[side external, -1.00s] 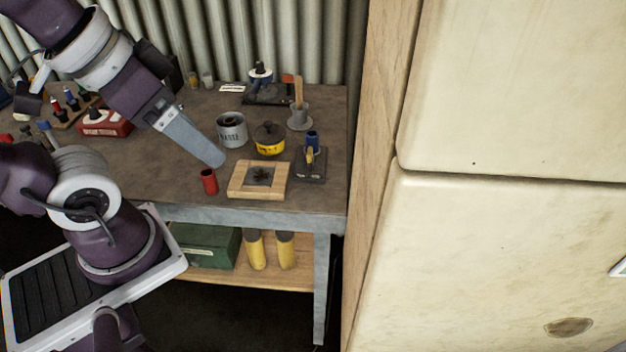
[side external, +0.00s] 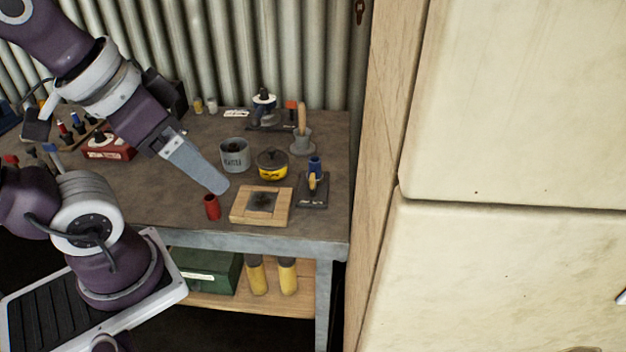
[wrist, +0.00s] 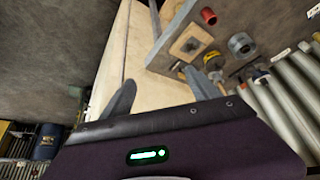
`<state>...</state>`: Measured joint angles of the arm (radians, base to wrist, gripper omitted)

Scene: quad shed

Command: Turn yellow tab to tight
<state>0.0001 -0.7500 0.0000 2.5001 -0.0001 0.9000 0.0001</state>
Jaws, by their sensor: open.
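The yellow tab (side external: 312,183) stands on a small dark base (side external: 313,202) with a blue cylinder (side external: 315,164) behind it, near the right end of the bench. It is too small to tell its setting or any "tight" mark. My gripper (side external: 222,190) reaches down from the upper left in the side view, left of the tab and well apart from it. In the wrist view my gripper (wrist: 159,76) shows two spread fingers with nothing between them. The tab cannot be made out clearly there.
Near the tab stand a wooden frame (side external: 242,215), a yellow pot with dark lid (side external: 272,172), a grey can (side external: 235,155) and a red cup (side external: 212,207). A grey cup with a wooden handle (side external: 301,143) is behind. A wooden post (side external: 382,150) rises at right.

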